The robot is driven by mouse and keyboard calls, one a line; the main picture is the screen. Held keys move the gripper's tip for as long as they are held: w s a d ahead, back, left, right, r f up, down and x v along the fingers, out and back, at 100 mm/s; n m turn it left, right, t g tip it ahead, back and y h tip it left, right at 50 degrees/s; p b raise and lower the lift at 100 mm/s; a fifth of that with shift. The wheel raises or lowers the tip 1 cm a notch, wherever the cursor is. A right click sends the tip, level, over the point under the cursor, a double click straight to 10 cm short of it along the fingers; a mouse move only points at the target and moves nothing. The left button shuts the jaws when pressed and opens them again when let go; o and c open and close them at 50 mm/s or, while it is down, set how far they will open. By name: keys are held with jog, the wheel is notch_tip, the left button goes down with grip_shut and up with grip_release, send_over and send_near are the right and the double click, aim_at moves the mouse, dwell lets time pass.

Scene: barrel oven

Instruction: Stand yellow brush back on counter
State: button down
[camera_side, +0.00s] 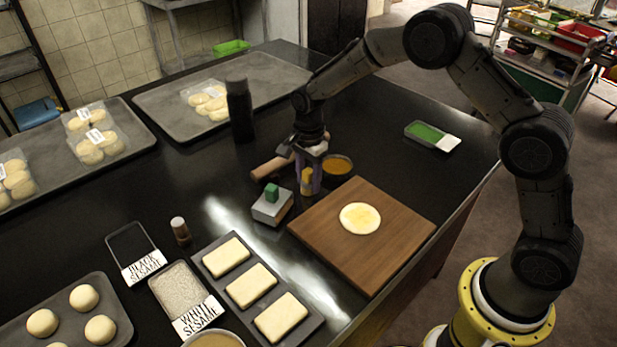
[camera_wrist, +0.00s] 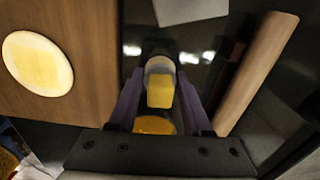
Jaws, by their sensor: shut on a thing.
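The yellow brush (camera_side: 307,182) is between the fingers of my gripper (camera_side: 311,178), roughly upright, low over the black counter (camera_side: 375,160). In the wrist view the yellow block of the brush (camera_wrist: 160,92) sits between both fingers (camera_wrist: 158,100), with a pale round part beyond it. My gripper is shut on it. I cannot tell whether its lower end touches the counter. A bowl of orange liquid (camera_side: 338,165) stands just right of my gripper; part of it shows in the wrist view (camera_wrist: 153,125).
A grey box with a green block (camera_side: 272,207) stands close on the left. A wooden board (camera_side: 360,265) with a yellow-topped dough disc (camera_side: 360,218) lies in front. A rolling pin (camera_side: 268,168) and a dark cylinder (camera_side: 240,112) are behind.

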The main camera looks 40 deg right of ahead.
jog(key=shift+f, duration=0.15)
jog(key=shift+c, duration=1.3)
grip_release()
